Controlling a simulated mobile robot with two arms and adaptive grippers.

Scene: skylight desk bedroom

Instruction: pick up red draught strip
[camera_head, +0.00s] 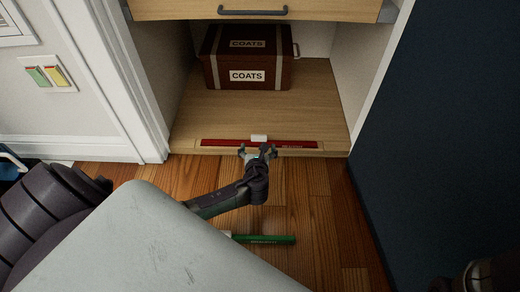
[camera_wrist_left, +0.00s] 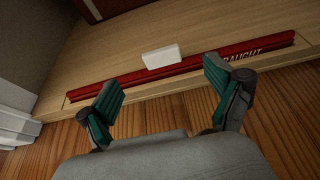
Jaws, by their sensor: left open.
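The red draught strip (camera_head: 222,142) lies along the front edge of the wooden cupboard floor, with a white block (camera_head: 259,138) at its middle. In the left wrist view the strip (camera_wrist_left: 198,63) runs across the picture, with pale lettering at its right end and the white block (camera_wrist_left: 161,57) on it. My left gripper (camera_head: 258,150) is open at the strip's near side, in front of the white block. In the left wrist view its green-padded fingers (camera_wrist_left: 160,92) are spread, with nothing between them. I cannot tell whether a fingertip touches the strip. My right gripper is not clearly in view.
A brown box labelled COATS (camera_head: 246,60) stands at the back of the cupboard floor (camera_head: 240,112). A drawer (camera_head: 330,9) is above. A green strip (camera_head: 268,240) lies on the wooden floor, partly hidden by my arm. A dark blue panel (camera_head: 440,120) bounds the right.

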